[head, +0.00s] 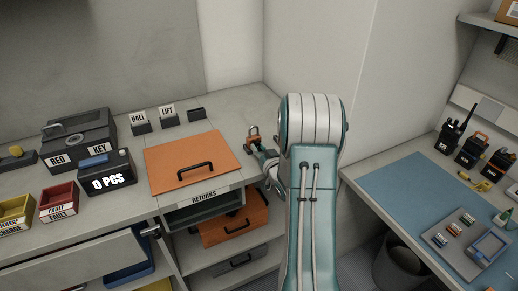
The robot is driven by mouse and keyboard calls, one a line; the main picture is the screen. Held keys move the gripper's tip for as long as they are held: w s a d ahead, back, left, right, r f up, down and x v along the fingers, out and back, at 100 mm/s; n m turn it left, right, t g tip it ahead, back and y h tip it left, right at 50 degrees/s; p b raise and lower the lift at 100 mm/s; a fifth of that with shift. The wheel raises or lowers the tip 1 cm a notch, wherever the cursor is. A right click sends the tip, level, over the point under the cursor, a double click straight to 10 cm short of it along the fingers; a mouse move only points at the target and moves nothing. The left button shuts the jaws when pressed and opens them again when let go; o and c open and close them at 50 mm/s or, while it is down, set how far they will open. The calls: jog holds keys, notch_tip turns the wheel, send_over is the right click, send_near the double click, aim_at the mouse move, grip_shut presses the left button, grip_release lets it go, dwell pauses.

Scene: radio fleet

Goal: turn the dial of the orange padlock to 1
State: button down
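A small orange-red item with a loop on top, which looks like the orange padlock (253,131), stands at the back of the left counter, right of the orange panel. Its dial and any digits are too small to read. My gripper (258,146) is beside it on the near side, small and partly behind my own arm. Its fingertips reach close to the padlock; I cannot tell whether they touch it or how far apart they are.
An orange panel with a black handle (188,162) lies left of my gripper, above the RETURNS slot (204,203). A dark RED KEY box (78,138), a 0 PCS counter (107,172) and a red bin (59,201) stand left. The right bench's blue mat (405,190) is partly clear.

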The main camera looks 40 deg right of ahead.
jog(key=shift+n, duration=1.6)
jog(key=c, duration=0.7)
grip_release()
jog(key=shift+c, duration=0.2)
jog(key=shift+s, duration=0.1)
jog(key=v, duration=1.1)
jog(key=shift+s, duration=0.4)
jog(key=shift+a, duration=0.15)
